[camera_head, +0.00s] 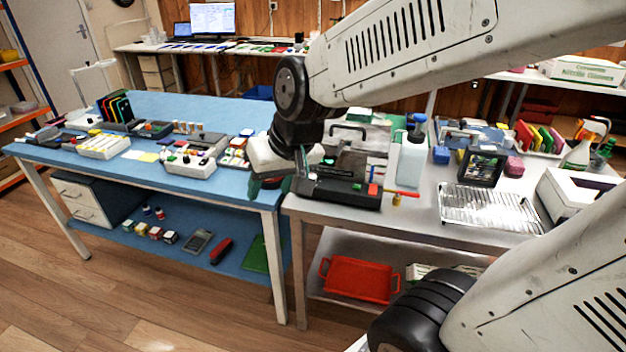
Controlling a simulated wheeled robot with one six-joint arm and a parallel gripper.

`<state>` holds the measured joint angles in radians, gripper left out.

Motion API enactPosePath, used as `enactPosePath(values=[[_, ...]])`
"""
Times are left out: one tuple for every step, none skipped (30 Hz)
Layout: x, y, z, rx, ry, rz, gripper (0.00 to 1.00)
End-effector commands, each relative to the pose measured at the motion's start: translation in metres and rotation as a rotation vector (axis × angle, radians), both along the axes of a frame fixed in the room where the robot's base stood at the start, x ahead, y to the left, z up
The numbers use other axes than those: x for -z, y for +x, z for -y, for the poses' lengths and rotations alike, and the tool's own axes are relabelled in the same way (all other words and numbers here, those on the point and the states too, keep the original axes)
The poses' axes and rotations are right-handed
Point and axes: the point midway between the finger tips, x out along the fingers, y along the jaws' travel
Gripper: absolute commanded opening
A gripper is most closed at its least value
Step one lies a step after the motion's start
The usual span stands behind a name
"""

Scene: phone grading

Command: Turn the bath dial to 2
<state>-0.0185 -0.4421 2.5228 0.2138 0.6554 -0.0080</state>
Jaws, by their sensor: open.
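My gripper (270,184) hangs at the right end of the blue bench, by the seam with the grey table. It points down, and its dark fingers are small and partly hidden by its pale body. No dial or number markings can be made out at this size. My arm covers part of the area behind the unit.
A white bottle (411,160) stands just right of the black unit. A ribbed silver tray (490,207) lies farther right. The blue bench (225,187) holds several small trays and boxes on the left. A red tray (359,278) sits on the shelf below.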

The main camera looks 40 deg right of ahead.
Motion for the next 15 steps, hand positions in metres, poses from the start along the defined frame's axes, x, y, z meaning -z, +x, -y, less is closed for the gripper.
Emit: enactPosePath(values=[[0.013, 0.029, -0.002, 0.042, 0.025, 0.042, 0.5], [0.019, 0.045, -0.003, 0.071, 0.037, 0.076, 0.5], [0.027, 0.067, -0.002, 0.112, 0.05, 0.123, 0.5], [0.034, 0.082, 0.0, 0.146, 0.057, 0.157, 0.5], [0.041, 0.096, 0.002, 0.18, 0.062, 0.189, 0.5], [0.05, 0.115, 0.006, 0.227, 0.062, 0.234, 0.5], [0.058, 0.128, 0.01, 0.264, 0.059, 0.267, 0.5], [0.066, 0.139, 0.015, 0.301, 0.05, 0.297, 0.5], [0.077, 0.154, 0.021, 0.346, 0.042, 0.342, 0.5], [0.085, 0.164, 0.027, 0.383, 0.03, 0.375, 0.5], [0.093, 0.173, 0.033, 0.421, 0.015, 0.407, 0.5], [0.105, 0.183, 0.043, 0.472, -0.011, 0.448, 0.5], [0.113, 0.189, 0.051, 0.51, -0.034, 0.479, 0.5], [0.122, 0.194, 0.059, 0.547, -0.061, 0.51, 0.5], [0.134, 0.199, 0.07, 0.593, -0.101, 0.551, 0.5]])
